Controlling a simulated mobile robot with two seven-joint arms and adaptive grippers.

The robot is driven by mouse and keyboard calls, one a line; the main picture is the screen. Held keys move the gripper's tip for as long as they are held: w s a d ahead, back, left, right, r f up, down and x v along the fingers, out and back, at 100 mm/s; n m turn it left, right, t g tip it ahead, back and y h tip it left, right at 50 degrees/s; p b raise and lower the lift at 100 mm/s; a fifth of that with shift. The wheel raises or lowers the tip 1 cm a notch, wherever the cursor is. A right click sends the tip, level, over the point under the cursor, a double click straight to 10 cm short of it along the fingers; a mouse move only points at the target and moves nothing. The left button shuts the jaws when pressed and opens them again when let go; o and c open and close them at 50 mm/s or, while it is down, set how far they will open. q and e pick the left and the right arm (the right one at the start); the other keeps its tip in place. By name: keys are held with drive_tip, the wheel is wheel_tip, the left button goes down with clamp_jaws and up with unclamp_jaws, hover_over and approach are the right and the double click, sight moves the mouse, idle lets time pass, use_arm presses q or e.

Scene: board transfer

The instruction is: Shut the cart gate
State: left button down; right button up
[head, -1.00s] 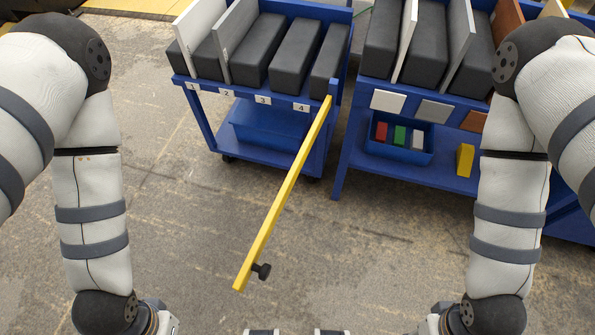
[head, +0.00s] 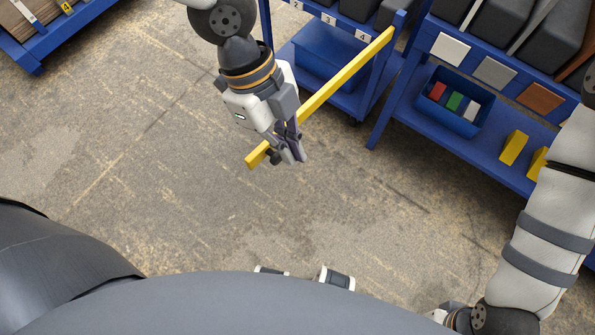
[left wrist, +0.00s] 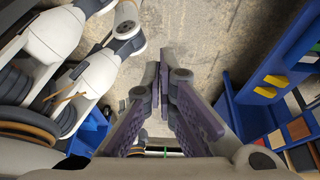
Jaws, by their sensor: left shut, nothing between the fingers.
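The cart gate, a yellow bar (head: 340,82), slants out from the right corner post of the blue cart (head: 375,92) in the head view. It stands open, its free end toward the lower left. A dark knob (head: 273,157) sits near that end. My left gripper (head: 297,157) is shut and empty, pointing down beside the bar, close to the knob; I cannot tell whether it touches. The gripper hides part of the bar. Its fingers (left wrist: 165,62) meet in the left wrist view, where I cannot make out the bar.
A second blue cart (head: 385,120) stands to the right with a blue bin (head: 478,118) and yellow blocks (head: 513,147) on its lower shelf. Another blue rack (head: 35,62) is at the upper left. The floor (head: 200,215) below the gate is clear.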

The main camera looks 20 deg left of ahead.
use_arm(q)
wheel_tip(320, 180, down, 9)
drive_tip(key=w+a+m, duration=0.1)
drive_tip(key=shift+w+r+b, duration=0.15)
drive_tip(key=shift+w+b, duration=0.2)
idle(0.3)
drive_tip(key=shift+a, duration=0.25)
